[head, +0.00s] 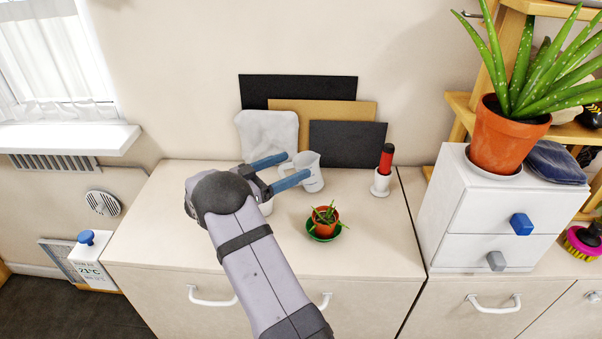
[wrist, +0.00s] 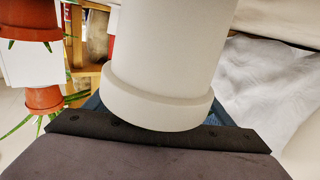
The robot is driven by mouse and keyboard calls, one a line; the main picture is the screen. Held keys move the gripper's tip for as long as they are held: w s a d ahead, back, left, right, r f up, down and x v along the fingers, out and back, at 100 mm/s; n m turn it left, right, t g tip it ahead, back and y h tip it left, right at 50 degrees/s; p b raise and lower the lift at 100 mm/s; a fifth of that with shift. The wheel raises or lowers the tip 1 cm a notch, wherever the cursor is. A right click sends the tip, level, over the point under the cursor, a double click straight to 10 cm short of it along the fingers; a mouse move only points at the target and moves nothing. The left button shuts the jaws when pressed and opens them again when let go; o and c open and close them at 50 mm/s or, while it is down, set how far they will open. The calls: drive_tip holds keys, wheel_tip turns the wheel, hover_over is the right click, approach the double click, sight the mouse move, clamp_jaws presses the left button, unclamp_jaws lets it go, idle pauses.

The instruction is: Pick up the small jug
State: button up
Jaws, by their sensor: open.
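The small jug (head: 311,174) is white and stands upright on the pale cabinet top, in front of the leaning boards. My gripper (head: 297,165) has two blue fingers, held apart and pointing right. In the head view its fingertips are at the jug's left side and overlap part of it. Contact cannot be told. In the wrist view a large white round body with a thick collar (wrist: 160,85) fills the middle, close in front of my gripper. No handle shows there, so I cannot tell for sure whether it is the jug.
A small potted plant on a green saucer (head: 324,220) stands in front of the jug. A white holder (head: 381,184) with a red-handled thing is to the right. The cabinet's left part (head: 160,220) is clear.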

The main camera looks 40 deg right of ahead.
sight(315, 156)
drive_tip(key=shift+s+d+p, duration=0.2)
drive_tip(key=shift+d+p, duration=0.15)
drive_tip(key=shift+d, duration=1.35)
drive_tip(key=shift+c, duration=0.6)
drive_tip(key=c, duration=1.5)
drive_tip(key=shift+c, duration=0.2)
drive_tip(key=shift+a, duration=0.1)
